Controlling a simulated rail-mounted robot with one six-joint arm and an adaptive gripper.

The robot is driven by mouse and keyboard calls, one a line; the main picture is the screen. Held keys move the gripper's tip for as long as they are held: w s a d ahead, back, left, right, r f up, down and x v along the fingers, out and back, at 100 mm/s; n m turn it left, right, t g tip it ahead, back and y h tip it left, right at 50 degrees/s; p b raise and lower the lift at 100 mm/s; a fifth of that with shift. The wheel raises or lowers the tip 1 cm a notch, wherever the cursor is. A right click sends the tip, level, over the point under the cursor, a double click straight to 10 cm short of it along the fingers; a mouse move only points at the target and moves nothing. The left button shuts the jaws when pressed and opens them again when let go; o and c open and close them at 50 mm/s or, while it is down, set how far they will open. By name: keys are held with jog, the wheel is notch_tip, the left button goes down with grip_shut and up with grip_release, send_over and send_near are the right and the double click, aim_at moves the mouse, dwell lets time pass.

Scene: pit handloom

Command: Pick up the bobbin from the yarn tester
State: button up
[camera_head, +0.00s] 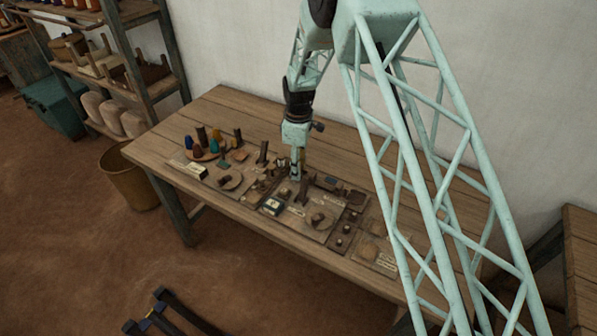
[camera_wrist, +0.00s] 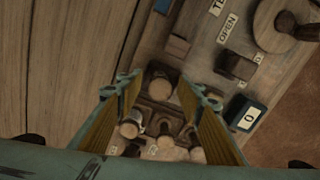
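My gripper (camera_head: 296,174) points down over the middle of the table, among the small fittings of a tester board. In the wrist view its two fingers (camera_wrist: 162,92) stand wide apart, with ribbed yellowish pads. Between them, below, are a round-topped brown piece (camera_wrist: 160,80) and a pale-topped cylinder with a light band (camera_wrist: 131,127). Neither is visibly gripped. I cannot tell for sure which piece is the bobbin.
Coloured cones (camera_head: 214,146) and upright dark pegs stand on the table's left part. A round wooden disc (camera_wrist: 284,24) lies on the board. The wooden table (camera_head: 235,103) is bare along its back. A basket (camera_head: 131,178) and shelves stand at left.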

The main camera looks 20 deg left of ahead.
jog(key=c, duration=0.9)
jog(key=shift+r, duration=0.1)
jog(key=shift+r, duration=4.9)
